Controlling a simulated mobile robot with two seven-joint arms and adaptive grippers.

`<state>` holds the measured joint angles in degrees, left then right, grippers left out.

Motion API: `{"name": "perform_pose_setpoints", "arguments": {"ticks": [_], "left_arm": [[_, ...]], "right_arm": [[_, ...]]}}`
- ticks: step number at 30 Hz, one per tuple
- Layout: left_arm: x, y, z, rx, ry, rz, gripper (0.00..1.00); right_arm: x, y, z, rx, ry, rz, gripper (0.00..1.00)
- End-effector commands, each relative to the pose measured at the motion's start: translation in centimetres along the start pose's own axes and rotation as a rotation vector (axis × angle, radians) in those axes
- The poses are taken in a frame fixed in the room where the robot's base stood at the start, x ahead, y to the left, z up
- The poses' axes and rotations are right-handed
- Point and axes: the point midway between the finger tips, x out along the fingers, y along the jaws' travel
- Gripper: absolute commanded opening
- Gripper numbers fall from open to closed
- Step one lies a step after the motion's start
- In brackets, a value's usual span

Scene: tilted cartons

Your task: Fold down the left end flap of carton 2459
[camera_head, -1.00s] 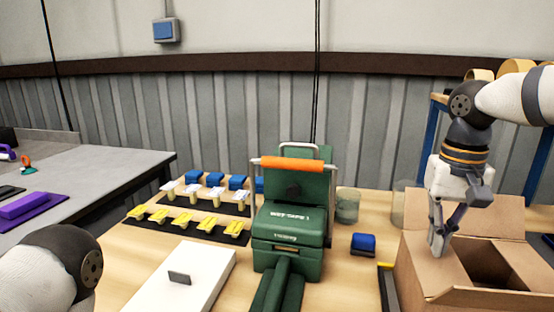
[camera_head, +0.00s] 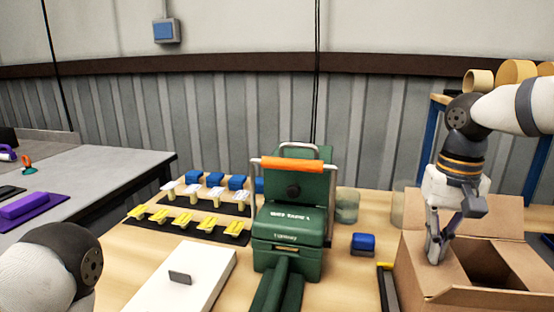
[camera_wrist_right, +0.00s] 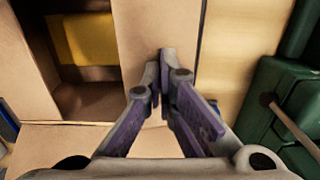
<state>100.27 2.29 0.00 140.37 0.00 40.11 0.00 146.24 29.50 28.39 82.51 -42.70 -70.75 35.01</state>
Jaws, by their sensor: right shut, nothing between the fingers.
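The open brown carton (camera_head: 480,299) stands at the right of the bench; I cannot read a number on it. Its left end flap (camera_head: 420,278) slopes at the left of the opening, and it also shows in the right wrist view (camera_wrist_right: 150,22). My right gripper (camera_head: 435,261) is shut and empty, pointing down with its tips at the flap; in the wrist view the tips (camera_wrist_right: 165,56) overlap the flap's surface. I cannot tell whether they touch it. Another flap (camera_head: 465,212) stands up at the back. My left gripper is out of view.
A yellow item (camera_wrist_right: 88,38) shows inside the carton. A white box (camera_head: 170,290) lies front left.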

Motion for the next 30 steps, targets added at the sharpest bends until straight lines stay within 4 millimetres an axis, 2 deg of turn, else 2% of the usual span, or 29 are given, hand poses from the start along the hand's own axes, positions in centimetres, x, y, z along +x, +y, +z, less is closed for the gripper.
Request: {"name": "perform_pose_setpoints", "arguments": {"ticks": [9, 15, 24, 30], "left_arm": [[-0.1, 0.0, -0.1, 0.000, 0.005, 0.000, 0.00], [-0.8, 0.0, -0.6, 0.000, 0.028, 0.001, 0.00], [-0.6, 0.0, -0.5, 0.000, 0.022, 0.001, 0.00], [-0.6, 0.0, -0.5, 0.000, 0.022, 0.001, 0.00]], "right_arm": [[0.9, 0.0, 0.0, 0.001, 0.000, 0.000, 0.00], [-1.7, 0.0, 0.0, 0.000, 0.009, 0.000, 0.00], [-5.2, 0.0, -0.1, 0.001, 0.001, 0.001, 0.00], [-6.1, 0.0, 0.0, 0.000, 0.000, 0.001, 0.00]]}}
